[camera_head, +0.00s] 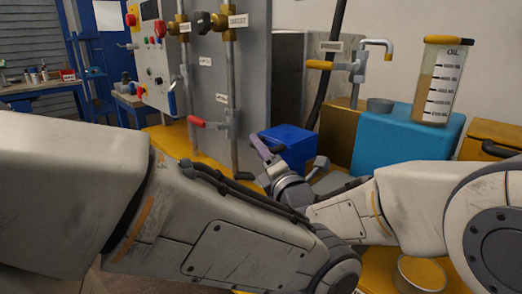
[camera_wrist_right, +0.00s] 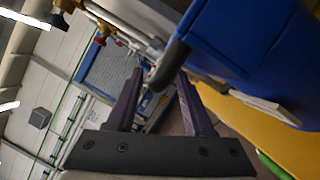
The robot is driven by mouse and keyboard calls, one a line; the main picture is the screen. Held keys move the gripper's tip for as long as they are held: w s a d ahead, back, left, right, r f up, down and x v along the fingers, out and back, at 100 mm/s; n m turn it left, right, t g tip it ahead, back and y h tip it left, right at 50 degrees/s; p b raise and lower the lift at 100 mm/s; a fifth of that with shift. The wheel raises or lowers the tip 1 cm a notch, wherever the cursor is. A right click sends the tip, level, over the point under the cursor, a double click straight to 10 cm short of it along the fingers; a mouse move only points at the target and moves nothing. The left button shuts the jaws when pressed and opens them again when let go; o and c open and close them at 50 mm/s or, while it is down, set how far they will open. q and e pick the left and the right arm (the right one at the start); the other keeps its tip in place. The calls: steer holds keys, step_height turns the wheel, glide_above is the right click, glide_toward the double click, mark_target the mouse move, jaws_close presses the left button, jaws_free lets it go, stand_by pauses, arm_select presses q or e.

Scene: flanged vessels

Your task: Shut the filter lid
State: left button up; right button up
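A dark blue box-like body (camera_head: 290,143) stands behind my right gripper in the head view. It fills the upper right of the right wrist view (camera_wrist_right: 240,40), very close. A black rounded bar (camera_wrist_right: 171,66) beside it sits near the right fingertip; I cannot tell whether they touch. Which part is the filter lid is not clear. My right gripper (camera_head: 264,157) is at the front left of the blue body. In the right wrist view its purple fingers (camera_wrist_right: 157,78) stand apart with nothing clearly held. My left arm crosses the front of the head view, but its gripper is not visible.
A light blue block (camera_head: 400,143) carries a graduated container (camera_head: 439,80) and a small grey cup (camera_head: 380,104). A grey panel with pipes and a red-handled valve (camera_head: 203,123) stands at left. A round yellow-filled tin (camera_head: 421,273) is at the front right.

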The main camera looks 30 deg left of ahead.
steer(key=b+v, duration=0.5)
steer(key=v, duration=0.5)
steer(key=shift+s+d, duration=0.15)
